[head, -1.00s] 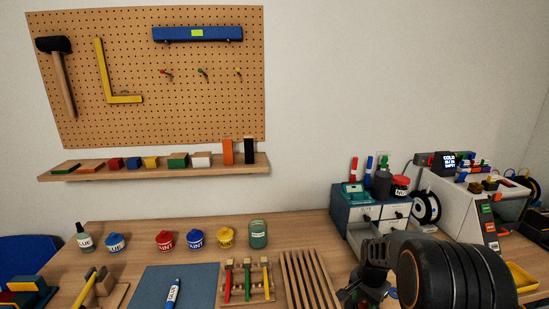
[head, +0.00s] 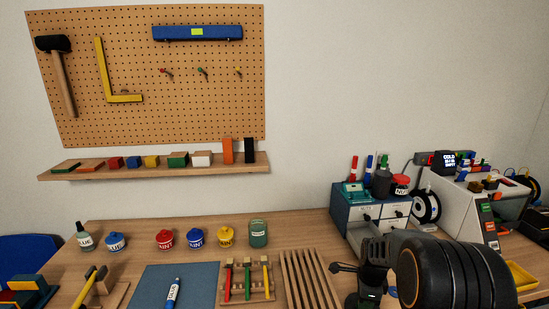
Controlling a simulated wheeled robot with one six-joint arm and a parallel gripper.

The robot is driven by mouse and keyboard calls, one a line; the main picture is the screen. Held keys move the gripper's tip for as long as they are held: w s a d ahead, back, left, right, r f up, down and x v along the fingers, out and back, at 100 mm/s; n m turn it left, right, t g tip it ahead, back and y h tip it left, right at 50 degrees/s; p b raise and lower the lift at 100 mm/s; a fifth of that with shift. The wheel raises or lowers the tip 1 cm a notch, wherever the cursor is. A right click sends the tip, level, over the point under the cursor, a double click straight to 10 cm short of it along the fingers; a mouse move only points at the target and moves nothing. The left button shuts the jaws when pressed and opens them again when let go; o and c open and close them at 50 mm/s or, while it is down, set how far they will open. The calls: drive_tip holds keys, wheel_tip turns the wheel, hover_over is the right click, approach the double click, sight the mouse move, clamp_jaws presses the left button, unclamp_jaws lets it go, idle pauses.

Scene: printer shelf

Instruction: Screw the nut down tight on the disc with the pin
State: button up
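My gripper (head: 368,290) is at the lower right, in front of the small drawer cabinet. Its fingertips are not clear, so I cannot tell whether it is open, shut or holding something. A small dark knob on a thin stem (head: 336,267) sticks out to its left; I cannot tell what it is. A black-and-white spool or disc (head: 426,207) stands upright between the cabinet and the white printer; no pin can be made out on it. A red-lidded jar (head: 401,185) on the cabinet has a partly readable label starting "NU". No loose nut can be made out.
The blue-grey cabinet (head: 342,208) has a drawer pulled out. The white printer (head: 461,205) stands to its right, a yellow tray (head: 522,275) in front. A slatted wooden rack (head: 308,280) and a clamp rack (head: 248,285) lie left of my gripper. Bare tabletop (head: 300,232) lies behind them.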

drive_tip(key=m, duration=0.7)
drive_tip(key=o, duration=0.4)
drive_tip(key=shift+o, duration=0.2)
drive_tip(key=n, duration=1.2)
drive_tip(key=shift+n, duration=0.3)
drive_tip(key=n, duration=0.4)
drive_tip(key=shift+n, duration=0.3)
